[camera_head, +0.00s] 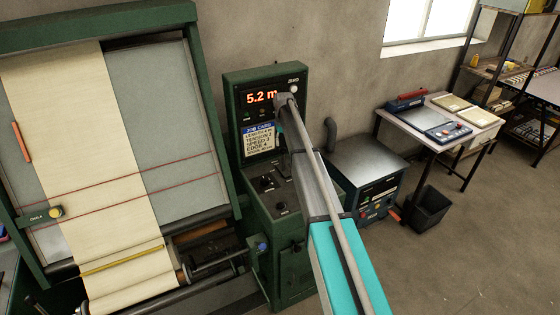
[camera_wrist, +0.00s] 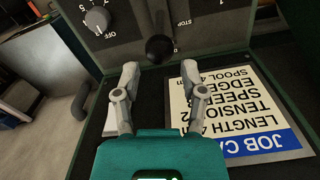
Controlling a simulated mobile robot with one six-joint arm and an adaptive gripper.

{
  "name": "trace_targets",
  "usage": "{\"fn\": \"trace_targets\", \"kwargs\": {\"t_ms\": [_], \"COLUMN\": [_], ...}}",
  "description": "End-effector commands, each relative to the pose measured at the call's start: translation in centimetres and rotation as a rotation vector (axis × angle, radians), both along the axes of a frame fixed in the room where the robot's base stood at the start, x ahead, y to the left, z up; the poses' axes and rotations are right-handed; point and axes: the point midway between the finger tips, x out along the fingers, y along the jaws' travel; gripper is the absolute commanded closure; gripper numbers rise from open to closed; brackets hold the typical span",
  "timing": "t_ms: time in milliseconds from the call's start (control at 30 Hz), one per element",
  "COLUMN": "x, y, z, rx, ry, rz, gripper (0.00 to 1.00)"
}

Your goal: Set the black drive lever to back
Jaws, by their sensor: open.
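The black drive lever shows in the wrist view as a round black knob (camera_wrist: 160,48), seen nearly end-on. My gripper (camera_wrist: 160,68) is open, with one finger on each side of the line to the knob. Nothing is between the fingers, and the knob appears just beyond the fingertips; I cannot tell whether they touch it. In the head view my arm reaches over the green console (camera_head: 262,225) and hides the gripper and probably the lever. Which position the lever is in cannot be told.
A dial (camera_wrist: 97,20) and STOP lettering are near the knob. The job card (camera_wrist: 235,110) lies close beside the right finger; it also shows in the head view (camera_head: 259,141). The display (camera_head: 262,97) reads 5.2 m. The cloth frame (camera_head: 218,120) stands left, a metal-topped cabinet (camera_head: 368,165) right.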

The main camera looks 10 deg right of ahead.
Motion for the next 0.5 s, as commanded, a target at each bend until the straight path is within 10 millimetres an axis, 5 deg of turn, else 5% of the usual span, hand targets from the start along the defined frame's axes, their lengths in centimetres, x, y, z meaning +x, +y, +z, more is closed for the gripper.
{"fn": "trace_targets", "kwargs": {"t_ms": [500], "x": [0.0], "y": [0.0], "z": [-4.3], "rx": [0.0], "ry": [0.0], "rz": [0.0], "gripper": [0.46]}}
